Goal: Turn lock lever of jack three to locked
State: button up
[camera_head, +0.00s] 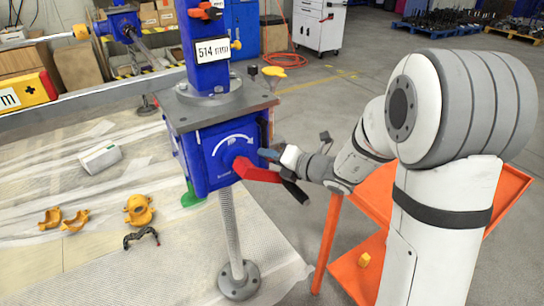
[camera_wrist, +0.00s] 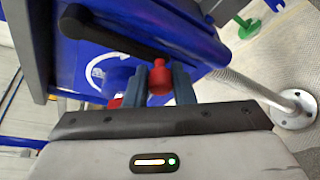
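A blue jack (camera_head: 212,152) labelled 514 mm stands in the middle of the head view. A red lever (camera_head: 258,172) on its front runs down and right from a hub, beside a white curved arrow (camera_head: 232,140). A black bar (camera_head: 296,191) shows beyond the red part. My gripper (camera_head: 268,154) is at the lever, just above the red part. In the wrist view, a red rounded part (camera_wrist: 159,80) lies between my two blue-grey fingers, close to both; I cannot tell whether they press on it. A black bar (camera_wrist: 115,38) slants past the blue housing (camera_wrist: 190,35).
A threaded post with a round foot (camera_head: 239,280) stands below the jack. Orange clamps (camera_head: 139,209) and a white box (camera_head: 100,157) lie on the left. An orange cart (camera_head: 357,260) stands right of the jack, near my arm. Another blue jack (camera_head: 121,24) is behind.

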grip_shut()
